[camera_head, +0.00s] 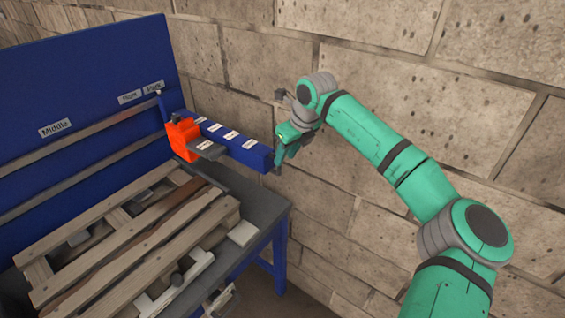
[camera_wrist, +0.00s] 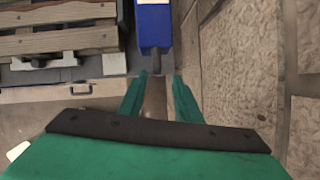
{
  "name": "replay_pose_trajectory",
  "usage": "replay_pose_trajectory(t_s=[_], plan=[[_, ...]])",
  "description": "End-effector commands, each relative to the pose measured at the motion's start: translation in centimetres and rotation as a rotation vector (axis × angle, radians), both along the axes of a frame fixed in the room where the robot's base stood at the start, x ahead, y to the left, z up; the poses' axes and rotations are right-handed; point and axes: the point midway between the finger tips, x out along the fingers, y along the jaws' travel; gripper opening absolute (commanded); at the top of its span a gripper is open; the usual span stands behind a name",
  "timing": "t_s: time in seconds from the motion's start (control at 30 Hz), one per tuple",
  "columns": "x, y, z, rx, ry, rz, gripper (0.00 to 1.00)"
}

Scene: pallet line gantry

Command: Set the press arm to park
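The press arm is a blue beam (camera_head: 240,147) with white labels on top and an orange block (camera_head: 183,138) on it. It juts out from the rail on the blue back panel (camera_head: 85,85), its rear end near the Right and Park labels. In the wrist view the beam (camera_wrist: 153,22) ends in a short dark handle (camera_wrist: 157,62). My gripper (camera_head: 278,158) is at the beam's free end. In the wrist view its fingers (camera_wrist: 158,80) are apart, with the handle's tip at the gap between them. I cannot tell whether either finger touches it.
A wooden pallet (camera_head: 130,245) lies on the grey table (camera_head: 262,208) below the beam. A block wall (camera_head: 470,70) stands close on the right, leaving a narrow gap. Labels on the panel read Middle (camera_head: 55,128), Right (camera_head: 129,97) and Park (camera_head: 153,87).

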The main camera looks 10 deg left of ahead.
Motion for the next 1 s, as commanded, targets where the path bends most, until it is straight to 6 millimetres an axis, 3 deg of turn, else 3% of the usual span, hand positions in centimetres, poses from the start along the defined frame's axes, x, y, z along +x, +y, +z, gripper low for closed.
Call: replay_pose_trajectory(t_s=[0.1, 0.3, 0.73, 0.87, 1.0], plan=[[-0.5, -0.6, 2.0, -0.002, -0.002, -0.001, 0.31], [-0.9, -1.2, 3.8, -0.001, -0.001, 0.000, 0.31], [-1.1, -1.3, 4.1, 0.004, 0.001, 0.000, 0.31], [-1.9, 0.6, 3.2, 0.058, 0.023, 0.025, 0.31], [-4.2, 5.5, 1.2, 0.207, 0.080, 0.085, 0.31]])
